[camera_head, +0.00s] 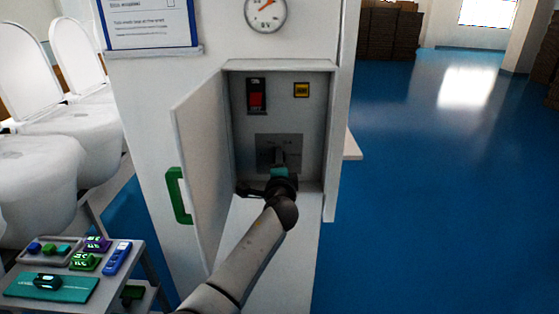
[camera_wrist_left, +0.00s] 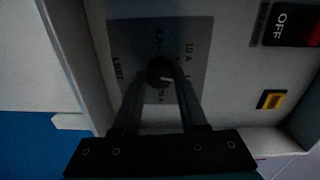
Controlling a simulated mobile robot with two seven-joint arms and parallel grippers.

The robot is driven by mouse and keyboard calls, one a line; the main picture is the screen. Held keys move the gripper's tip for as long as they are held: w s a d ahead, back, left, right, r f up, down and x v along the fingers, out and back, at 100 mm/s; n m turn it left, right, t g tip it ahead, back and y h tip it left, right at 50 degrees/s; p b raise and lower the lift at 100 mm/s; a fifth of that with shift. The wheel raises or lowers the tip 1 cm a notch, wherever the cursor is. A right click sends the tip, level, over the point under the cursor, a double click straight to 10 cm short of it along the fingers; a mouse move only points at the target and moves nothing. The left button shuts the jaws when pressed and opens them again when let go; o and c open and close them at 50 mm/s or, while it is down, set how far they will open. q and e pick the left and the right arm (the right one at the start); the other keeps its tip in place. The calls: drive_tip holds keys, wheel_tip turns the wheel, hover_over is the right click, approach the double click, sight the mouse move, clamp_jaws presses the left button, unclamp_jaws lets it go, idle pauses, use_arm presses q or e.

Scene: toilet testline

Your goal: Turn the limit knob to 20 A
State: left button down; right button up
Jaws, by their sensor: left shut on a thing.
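The dark round limit knob (camera_wrist_left: 160,71) sits on a grey label plate (camera_wrist_left: 205,35) in the left wrist view, where the picture is turned. A short light mark shows on the knob, but the setting it points at is too dim to tell. Dim "LIMIT", "5 A" and "10 A" prints show around it; another print is partly hidden. My left gripper (camera_wrist_left: 160,78) is shut on the knob, one finger on each side. In the head view, my left gripper (camera_head: 279,160) reaches into the open cabinet and hides the knob against the plate (camera_head: 293,140). My right gripper is not in view.
The cabinet door (camera_head: 202,165) with a green handle (camera_head: 178,195) stands open left of my arm. A red OFF switch (camera_head: 256,95) and a yellow button (camera_head: 301,90) are above the plate. A gauge (camera_head: 266,12) is higher up. A cart with devices (camera_head: 117,257) stands lower left.

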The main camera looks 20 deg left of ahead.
use_arm(q)
drive_tip(key=m+p, duration=0.1)
drive_tip(key=m, duration=0.3)
drive_tip(key=shift+m, duration=0.3)
drive_tip(key=m+p, duration=0.1)
drive_tip(key=m, duration=0.2)
drive_tip(key=shift+m, duration=0.3)
drive_tip(key=m+p, duration=0.1)
drive_tip(key=m, duration=0.3)
drive_tip(key=shift+f+m+p, duration=0.1)
drive_tip(key=shift+m+p, duration=0.5)
drive_tip(key=shift+m, duration=0.9)
drive_tip(key=shift+c, duration=2.2)
unclamp_jaws()
drive_tip(key=shift+s, duration=0.15)
